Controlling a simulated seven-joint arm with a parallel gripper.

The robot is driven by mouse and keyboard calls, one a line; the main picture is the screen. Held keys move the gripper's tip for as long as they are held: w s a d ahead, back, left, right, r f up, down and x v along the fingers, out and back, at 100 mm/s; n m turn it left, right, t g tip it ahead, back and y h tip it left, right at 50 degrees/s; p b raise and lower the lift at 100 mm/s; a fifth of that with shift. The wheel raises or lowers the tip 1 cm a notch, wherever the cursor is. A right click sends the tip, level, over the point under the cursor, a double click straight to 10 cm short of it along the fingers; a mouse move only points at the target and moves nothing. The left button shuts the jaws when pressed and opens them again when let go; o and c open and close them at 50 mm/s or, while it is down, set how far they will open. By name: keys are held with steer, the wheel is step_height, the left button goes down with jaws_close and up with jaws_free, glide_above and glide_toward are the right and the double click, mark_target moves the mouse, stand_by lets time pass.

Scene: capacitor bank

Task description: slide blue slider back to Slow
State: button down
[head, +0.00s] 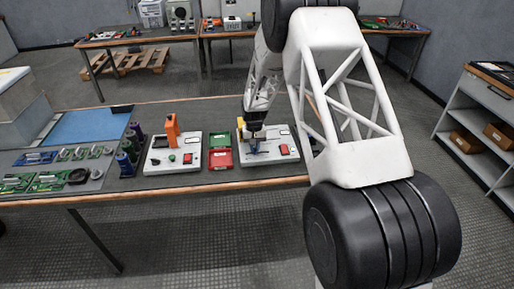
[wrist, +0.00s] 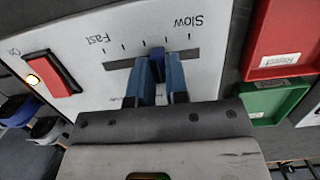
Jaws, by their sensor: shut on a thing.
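The blue slider (wrist: 157,53) sits in a dark slot (wrist: 188,54) on a white panel (wrist: 130,24) in the wrist view. The Slow label (wrist: 188,21) is at the right end of the slot, and the Fast label (wrist: 98,38) is at the left end. The slider is near the middle of the slot, a little to the Slow side. My gripper (wrist: 161,66) has its two blue fingers on either side of the slider and is shut on it. The fingers hide part of the slider. In the head view my gripper (head: 254,147) is low over the right-hand panel (head: 262,158).
A red bin (head: 219,140) and a green bin (head: 221,159) stand beside the panel. Another white panel with an orange part (head: 172,131) is further left.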

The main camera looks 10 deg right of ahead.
mark_target(247, 154)
steer(key=shift+w+a, duration=0.1)
steer(key=shift+a, duration=1.6)
steer(key=c, duration=1.3)
jaws_free()
steer(key=shift+r, duration=0.1)
steer(key=shift+r, duration=3.4)
